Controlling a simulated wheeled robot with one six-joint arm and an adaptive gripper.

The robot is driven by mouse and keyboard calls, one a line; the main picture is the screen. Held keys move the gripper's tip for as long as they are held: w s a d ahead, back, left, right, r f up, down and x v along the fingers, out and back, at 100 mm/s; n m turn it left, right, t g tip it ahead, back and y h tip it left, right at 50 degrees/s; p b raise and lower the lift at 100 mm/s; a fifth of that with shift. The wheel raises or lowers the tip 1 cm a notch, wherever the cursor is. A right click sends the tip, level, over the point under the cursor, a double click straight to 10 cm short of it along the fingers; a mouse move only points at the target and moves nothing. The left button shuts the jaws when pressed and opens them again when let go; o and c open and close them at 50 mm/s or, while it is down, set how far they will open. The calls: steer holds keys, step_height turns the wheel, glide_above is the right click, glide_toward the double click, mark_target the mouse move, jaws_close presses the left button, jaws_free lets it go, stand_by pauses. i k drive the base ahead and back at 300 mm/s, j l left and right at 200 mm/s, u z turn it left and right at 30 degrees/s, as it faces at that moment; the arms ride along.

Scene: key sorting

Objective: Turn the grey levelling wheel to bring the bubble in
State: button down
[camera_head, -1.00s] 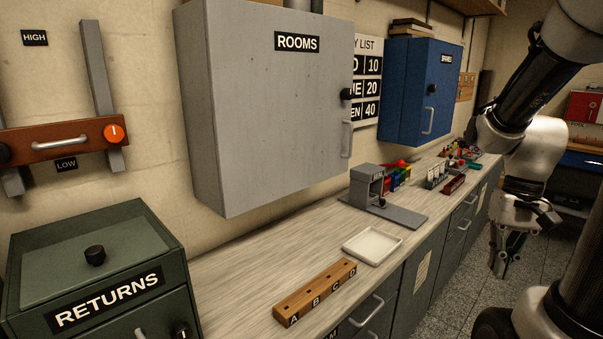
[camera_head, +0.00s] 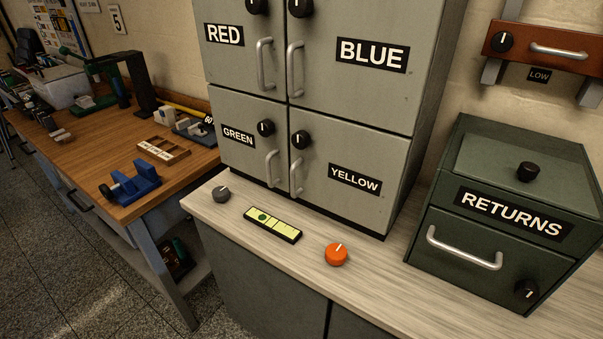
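The grey levelling wheel (camera_head: 221,193) sits on the light counter near its left end, below the green-labelled door. To its right lies a yellow-green level vial (camera_head: 272,224) in a black frame. Its dark bubble (camera_head: 262,217) shows left of the vial's middle, by the marking lines. An orange knob (camera_head: 336,253) with a white pointer line stands right of the vial. My gripper is not in the current head view.
A grey cabinet (camera_head: 345,115) with labelled doors stands behind the wheel and vial. The green RETURNS box (camera_head: 497,223) stands on the right. A wooden workbench (camera_head: 95,165) with a blue vise (camera_head: 131,185) is at left. The counter (camera_head: 300,270) around the knobs is clear.

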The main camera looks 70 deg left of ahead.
mark_target(220, 193)
steer(key=u, duration=2.95)
